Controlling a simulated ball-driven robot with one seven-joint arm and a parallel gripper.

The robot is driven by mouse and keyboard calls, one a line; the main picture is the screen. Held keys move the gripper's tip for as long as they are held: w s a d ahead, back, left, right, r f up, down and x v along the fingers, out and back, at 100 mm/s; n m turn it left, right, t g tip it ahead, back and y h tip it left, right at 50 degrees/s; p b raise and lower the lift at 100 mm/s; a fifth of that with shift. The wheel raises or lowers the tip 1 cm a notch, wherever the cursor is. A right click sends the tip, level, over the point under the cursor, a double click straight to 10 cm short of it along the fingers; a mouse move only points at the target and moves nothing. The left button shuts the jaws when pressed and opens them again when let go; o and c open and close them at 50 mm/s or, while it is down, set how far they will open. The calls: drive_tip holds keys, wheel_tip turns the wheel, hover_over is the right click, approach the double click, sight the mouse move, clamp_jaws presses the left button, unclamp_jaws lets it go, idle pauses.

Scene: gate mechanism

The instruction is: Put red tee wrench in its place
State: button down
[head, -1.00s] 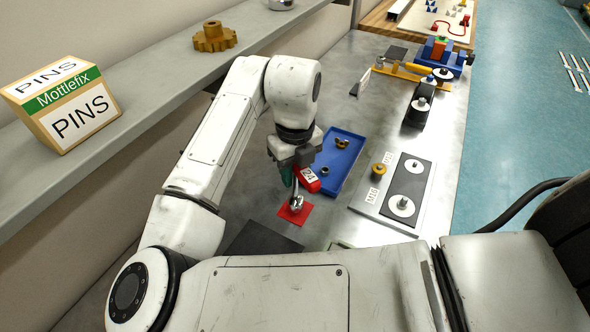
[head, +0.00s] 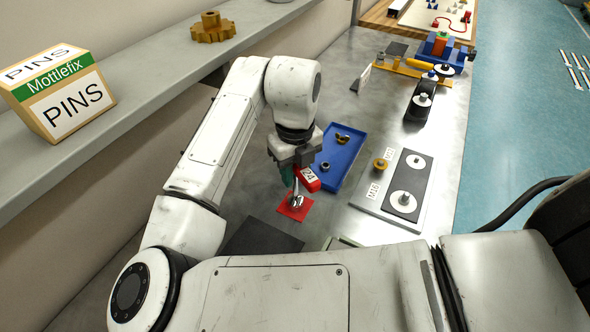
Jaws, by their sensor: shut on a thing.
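The red tee wrench (head: 308,180) has a red handle with a white "24" label and a metal shaft and socket (head: 296,200) pointing down. My gripper (head: 293,172) is shut on the red tee wrench at its handle; the fingertips are partly hidden by the arm and the handle. The socket end is over the red square (head: 290,212) on the metal table. I cannot tell whether it touches the square.
A blue tray (head: 347,165) with small metal parts lies just behind the wrench. A plate marked M16 (head: 372,205) with a brass part and white discs is at the right. A dark mat (head: 258,238) lies in front. A shelf (head: 140,75) runs along the left.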

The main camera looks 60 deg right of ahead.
drive_tip(key=c, duration=0.7)
unclamp_jaws()
wheel_tip(320, 180, up, 7)
drive_tip(key=p, duration=0.5)
drive_tip(key=shift+r, duration=0.1)
